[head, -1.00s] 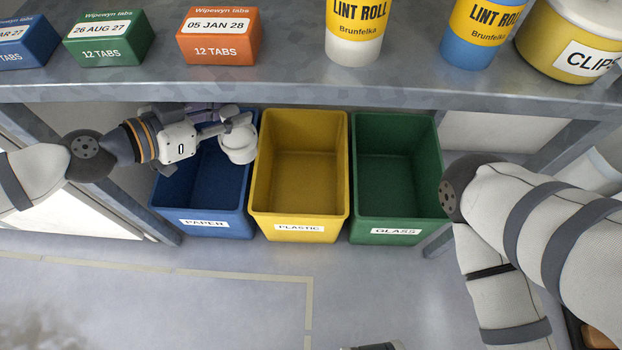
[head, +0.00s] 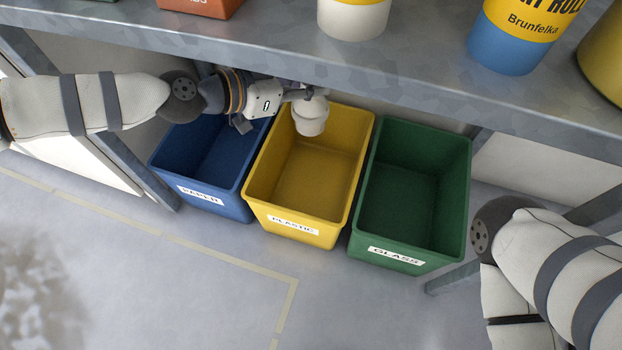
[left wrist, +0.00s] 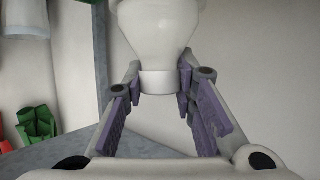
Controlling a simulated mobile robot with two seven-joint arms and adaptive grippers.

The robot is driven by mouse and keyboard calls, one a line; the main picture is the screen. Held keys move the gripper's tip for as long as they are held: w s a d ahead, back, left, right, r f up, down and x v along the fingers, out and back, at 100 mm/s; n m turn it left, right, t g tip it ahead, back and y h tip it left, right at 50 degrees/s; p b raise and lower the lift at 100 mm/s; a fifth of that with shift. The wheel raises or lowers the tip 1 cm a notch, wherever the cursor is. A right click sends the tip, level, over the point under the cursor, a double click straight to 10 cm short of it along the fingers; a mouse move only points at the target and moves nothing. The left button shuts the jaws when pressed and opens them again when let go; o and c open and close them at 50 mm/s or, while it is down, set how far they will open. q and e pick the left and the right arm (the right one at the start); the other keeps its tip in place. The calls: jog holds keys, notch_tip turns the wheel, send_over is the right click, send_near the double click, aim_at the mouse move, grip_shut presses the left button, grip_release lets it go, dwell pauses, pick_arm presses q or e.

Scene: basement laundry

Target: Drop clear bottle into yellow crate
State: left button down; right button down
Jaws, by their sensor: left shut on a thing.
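The bottle (head: 311,118) looks pale and whitish, and hangs over the back part of the yellow crate (head: 256,205) labelled PLASTIC. My left gripper (head: 303,94) is shut on it. In the left wrist view, the fingers (left wrist: 160,88) close around the neck and white cap of the bottle (left wrist: 158,25); its upper part in that picture is cut off by the edge. My right arm shows at the right of the head view, but its gripper is out of the picture.
A blue crate (head: 170,160) labelled PAPER stands left of the yellow one, and a green crate (head: 462,190) labelled GLASS stands right. All look empty. The grey shelf top (head: 400,85) overhangs just above my left gripper, bearing tubs and boxes. The floor in front is clear.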

pick_arm(q)
notch_tip(320, 180, down, 3)
jog(key=shift+r+b, duration=0.1)
jog(key=shift+b, duration=0.5)
jog(key=c, duration=1.2)
grip_release()
jog(key=shift+c, duration=0.2)
jog(key=v, duration=1.2)
